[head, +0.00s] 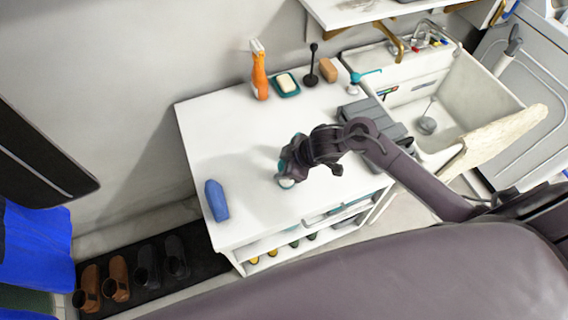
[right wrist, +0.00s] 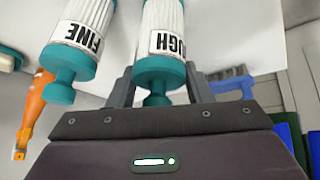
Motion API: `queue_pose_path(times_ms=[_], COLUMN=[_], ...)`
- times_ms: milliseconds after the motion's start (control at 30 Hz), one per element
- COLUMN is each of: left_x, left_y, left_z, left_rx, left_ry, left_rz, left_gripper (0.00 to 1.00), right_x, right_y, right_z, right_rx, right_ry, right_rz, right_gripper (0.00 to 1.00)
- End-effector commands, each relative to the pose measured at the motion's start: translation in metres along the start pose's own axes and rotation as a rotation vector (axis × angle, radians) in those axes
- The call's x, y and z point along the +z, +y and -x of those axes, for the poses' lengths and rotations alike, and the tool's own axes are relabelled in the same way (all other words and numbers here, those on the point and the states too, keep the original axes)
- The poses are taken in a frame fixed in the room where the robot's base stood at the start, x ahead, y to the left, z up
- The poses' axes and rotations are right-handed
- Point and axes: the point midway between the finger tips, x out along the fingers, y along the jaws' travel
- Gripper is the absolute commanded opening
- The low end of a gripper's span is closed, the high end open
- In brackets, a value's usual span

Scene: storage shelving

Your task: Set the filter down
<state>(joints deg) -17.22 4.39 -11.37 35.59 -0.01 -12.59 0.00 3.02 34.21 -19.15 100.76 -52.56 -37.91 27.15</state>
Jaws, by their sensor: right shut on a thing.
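My right gripper (head: 288,172) is over the white counter (head: 243,131). In the right wrist view, its two fingers (right wrist: 160,88) are shut on the teal-ended white filter (right wrist: 160,68), whose label reads in part "UGH". A second similar filter labelled "FINE" (right wrist: 74,58) is just left of it, outside the fingers. In the head view, the gripper hides most of both filters. A small white and teal part (head: 287,183) shows below it. I cannot tell whether the held filter touches the counter. My left gripper is not in view.
A white sink (head: 470,85) is right. The counter's left-middle is clear.

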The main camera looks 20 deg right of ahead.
Motion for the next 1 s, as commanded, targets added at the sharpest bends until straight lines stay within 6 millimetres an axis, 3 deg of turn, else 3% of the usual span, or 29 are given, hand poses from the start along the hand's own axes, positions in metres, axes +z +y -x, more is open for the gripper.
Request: queue_pose_path(times_ms=[233,267,400,767,1000], left_x=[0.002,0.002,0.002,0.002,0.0], left_y=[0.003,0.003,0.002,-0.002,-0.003], left_z=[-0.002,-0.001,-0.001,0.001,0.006], left_rx=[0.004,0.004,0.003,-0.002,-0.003], left_ry=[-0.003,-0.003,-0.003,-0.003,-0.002], left_rz=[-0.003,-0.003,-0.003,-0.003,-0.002], left_gripper=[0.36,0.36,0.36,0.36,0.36], right_x=[0.001,0.001,0.0,-0.001,-0.001], right_y=[0.0,0.0,0.0,0.001,0.001], right_z=[-0.002,-0.001,-0.001,0.004,0.047], right_rx=[0.0,0.0,0.0,0.001,0.003], right_ry=[0.001,0.001,0.001,0.001,0.001], right_rz=[0.0,0.0,0.0,0.0,0.005], right_gripper=[0.19,0.49,0.67,0.67,0.67])
